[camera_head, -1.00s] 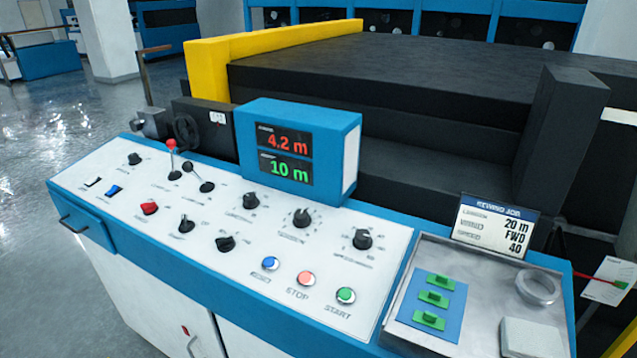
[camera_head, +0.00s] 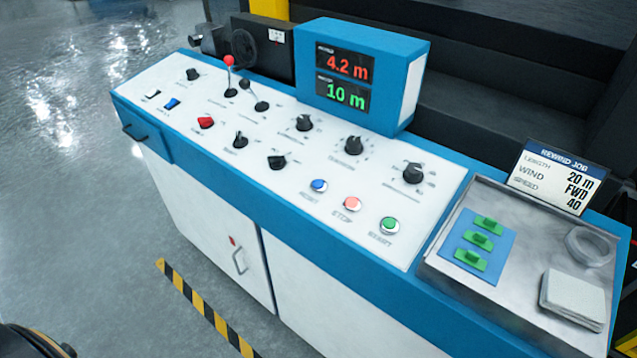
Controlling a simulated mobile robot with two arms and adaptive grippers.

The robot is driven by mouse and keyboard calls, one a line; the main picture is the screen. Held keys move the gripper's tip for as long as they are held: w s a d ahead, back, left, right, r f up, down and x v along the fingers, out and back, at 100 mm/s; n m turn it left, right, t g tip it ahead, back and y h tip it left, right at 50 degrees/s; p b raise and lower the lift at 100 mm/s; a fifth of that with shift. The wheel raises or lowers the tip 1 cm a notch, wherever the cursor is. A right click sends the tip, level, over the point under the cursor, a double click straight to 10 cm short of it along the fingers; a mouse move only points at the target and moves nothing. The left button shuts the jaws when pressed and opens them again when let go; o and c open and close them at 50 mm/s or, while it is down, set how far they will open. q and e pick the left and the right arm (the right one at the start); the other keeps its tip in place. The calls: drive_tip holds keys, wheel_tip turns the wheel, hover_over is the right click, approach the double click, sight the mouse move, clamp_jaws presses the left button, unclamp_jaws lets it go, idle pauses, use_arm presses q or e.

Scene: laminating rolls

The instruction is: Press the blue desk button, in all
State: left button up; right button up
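The blue desk button (camera_head: 319,185) is a small round button labelled RESET, at the front of the white sloped panel (camera_head: 330,225). It is the leftmost of a row with the pale red STOP button (camera_head: 352,203) and the green START button (camera_head: 390,225). Nothing covers it. A display box (camera_head: 362,75) behind the panel reads 4.2 m in red and 10 m in green. Neither of my grippers shows in the view.
Knobs, switches and a red-tipped lever (camera_head: 229,62) stand on the panel. Space above the buttons is clear.

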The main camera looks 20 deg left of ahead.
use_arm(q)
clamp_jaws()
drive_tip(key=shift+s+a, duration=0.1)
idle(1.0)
